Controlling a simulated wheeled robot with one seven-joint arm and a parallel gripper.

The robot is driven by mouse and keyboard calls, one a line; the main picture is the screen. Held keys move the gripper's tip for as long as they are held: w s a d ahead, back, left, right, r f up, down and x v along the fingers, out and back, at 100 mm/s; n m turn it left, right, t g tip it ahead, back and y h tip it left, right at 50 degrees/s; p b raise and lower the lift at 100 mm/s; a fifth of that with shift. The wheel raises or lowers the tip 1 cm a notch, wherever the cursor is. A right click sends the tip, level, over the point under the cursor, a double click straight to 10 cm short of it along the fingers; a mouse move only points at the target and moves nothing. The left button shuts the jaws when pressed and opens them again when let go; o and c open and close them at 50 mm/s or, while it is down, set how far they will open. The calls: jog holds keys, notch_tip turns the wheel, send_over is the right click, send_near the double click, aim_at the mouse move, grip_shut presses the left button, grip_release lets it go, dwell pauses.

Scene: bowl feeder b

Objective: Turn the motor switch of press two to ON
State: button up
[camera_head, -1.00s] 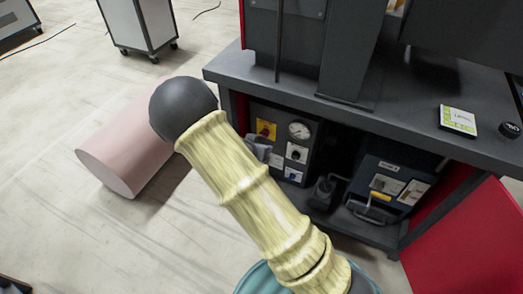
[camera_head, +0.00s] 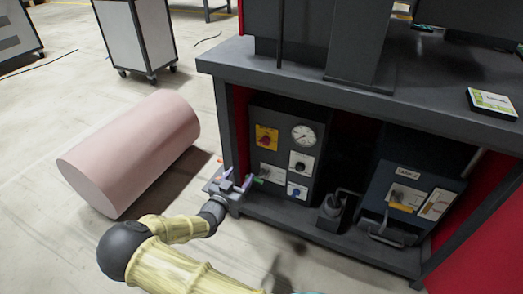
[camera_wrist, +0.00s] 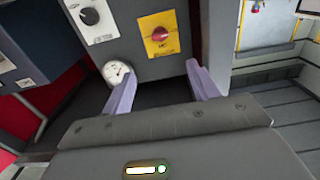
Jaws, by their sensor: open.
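A dark control panel (camera_head: 283,120) sits under the press bench. It carries a red rotary switch on a yellow plate (camera_head: 266,138), a round gauge (camera_head: 303,135), a black knob on a white plate (camera_head: 302,163) and a blue knob (camera_head: 297,190). Their labels are too small to read. My gripper (camera_head: 238,181) is open and empty, in front of the panel's lower left. The gauge (camera_wrist: 116,72) is beyond the left finger.
The bench top (camera_head: 420,85) overhangs the panel. A blue-fronted unit (camera_head: 409,185) and a small dark device (camera_head: 332,208) with a handle stand to the right on the lower shelf. A pink cylinder (camera_head: 135,150) lies on the floor at left.

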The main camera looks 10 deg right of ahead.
aim_at(263, 144)
jog(key=shift+w+d, duration=0.1)
jog(key=b+x, duration=0.7)
jog(key=x, duration=1)
jog(key=shift+f+b, duration=0.1)
jog(key=shift+b, duration=0.3)
jog(key=c, duration=1)
